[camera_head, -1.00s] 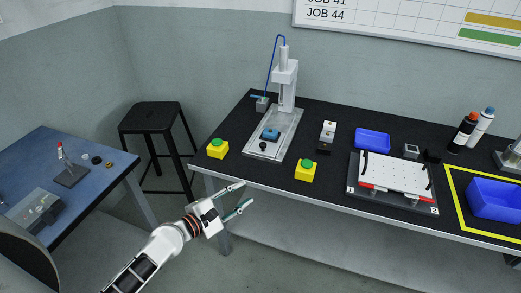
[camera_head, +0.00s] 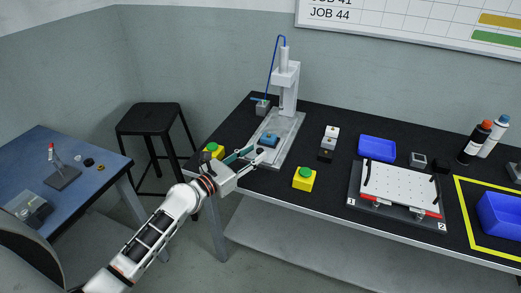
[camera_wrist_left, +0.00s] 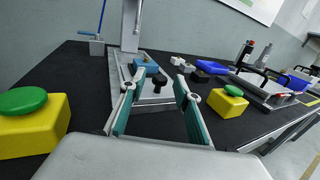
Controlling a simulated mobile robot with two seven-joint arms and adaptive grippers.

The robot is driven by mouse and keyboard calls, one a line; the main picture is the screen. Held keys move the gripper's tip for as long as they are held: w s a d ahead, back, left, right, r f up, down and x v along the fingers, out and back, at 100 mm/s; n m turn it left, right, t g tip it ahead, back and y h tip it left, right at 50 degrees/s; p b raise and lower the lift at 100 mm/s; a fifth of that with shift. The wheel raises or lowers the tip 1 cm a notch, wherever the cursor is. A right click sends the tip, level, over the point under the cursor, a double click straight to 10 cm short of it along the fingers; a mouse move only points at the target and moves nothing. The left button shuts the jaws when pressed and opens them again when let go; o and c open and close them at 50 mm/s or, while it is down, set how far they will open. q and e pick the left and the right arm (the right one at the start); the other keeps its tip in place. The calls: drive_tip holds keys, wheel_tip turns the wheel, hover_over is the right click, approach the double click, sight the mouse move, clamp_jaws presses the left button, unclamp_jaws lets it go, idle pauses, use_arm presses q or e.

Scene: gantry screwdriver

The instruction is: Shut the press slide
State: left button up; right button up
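The press (camera_head: 284,98) stands on the black bench, with a grey base plate (camera_head: 291,134) running forward from its white column. Its slide carries a blue block (camera_head: 269,140) and sits forward of the column, not under it. Contact with the knob cannot be told. My right gripper is not in view.
Yellow boxes with green buttons stand left (camera_head: 213,149) and right (camera_head: 304,178) of my gripper. A small black-and-white device (camera_head: 329,142), a blue tray (camera_head: 378,148) and a white perforated plate (camera_head: 397,184) lie to the right. A black stool (camera_head: 152,118) stands left.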

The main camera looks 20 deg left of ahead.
sight(265, 148)
use_arm(q)
drive_tip(key=shift+x, duration=1.65)
drive_tip(key=shift+f, duration=0.1)
clamp_jaws()
drive_tip(key=shift+w+f+b, duration=0.1)
drive_tip(key=shift+w+b, duration=0.45)
drive_tip(key=shift+w, duration=1.65)
unclamp_jaws()
